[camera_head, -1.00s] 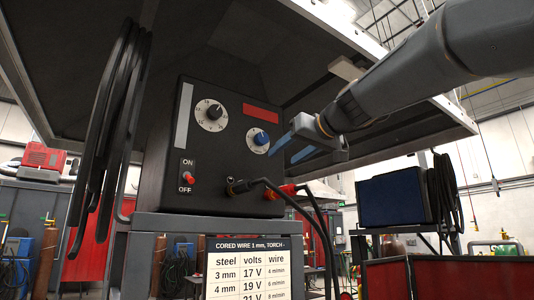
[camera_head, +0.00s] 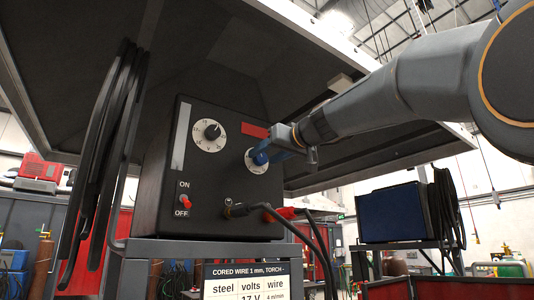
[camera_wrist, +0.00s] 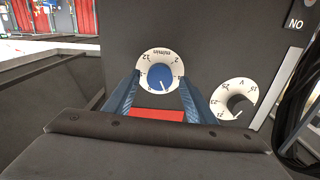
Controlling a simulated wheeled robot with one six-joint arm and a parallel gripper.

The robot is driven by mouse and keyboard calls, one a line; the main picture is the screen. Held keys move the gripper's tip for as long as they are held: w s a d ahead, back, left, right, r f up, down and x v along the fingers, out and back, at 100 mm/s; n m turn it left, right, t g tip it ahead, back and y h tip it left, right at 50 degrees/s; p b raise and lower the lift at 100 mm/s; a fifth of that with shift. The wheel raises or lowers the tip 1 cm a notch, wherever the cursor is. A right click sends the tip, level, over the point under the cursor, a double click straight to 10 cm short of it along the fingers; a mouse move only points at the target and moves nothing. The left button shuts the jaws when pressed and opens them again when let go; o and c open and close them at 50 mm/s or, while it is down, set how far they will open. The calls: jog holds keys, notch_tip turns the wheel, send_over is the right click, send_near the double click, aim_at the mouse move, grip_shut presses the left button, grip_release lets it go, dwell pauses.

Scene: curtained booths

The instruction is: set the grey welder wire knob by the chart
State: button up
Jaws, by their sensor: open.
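The dark welder box (camera_head: 160,185) stands on a stand under a large dark hood. Its blue wire knob (camera_head: 259,158) sits on a white dial at the right of the front panel. In the wrist view the blue knob (camera_wrist: 161,77) is on the dial marked m/min, a short white mark near its lower side. My gripper (camera_wrist: 159,80) is open, with one blue finger on each side of the knob; contact is unclear. In the head view my gripper (camera_head: 271,153) partly covers the dial. The chart (camera_head: 245,278) shows below, cut off after the 17 V row.
A dark volts knob (camera_head: 212,132) on its own dial is left of the blue knob. A red ON/OFF switch (camera_head: 185,201) is lower left. Black cables with a red plug (camera_head: 284,212) run below the knob. A coiled cable (camera_head: 103,150) hangs at left.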

jog(key=c, duration=1)
jog(key=shift+c, duration=0.2)
jog(key=shift+m, duration=0.3)
jog(key=m+b, duration=0.1)
jog(key=m, duration=0.3)
jog(key=shift+m, duration=0.3)
jog(key=m, duration=0.5)
jog(key=shift+p, duration=0.3)
jog(key=shift+m, duration=0.3)
jog(key=o, duration=1)
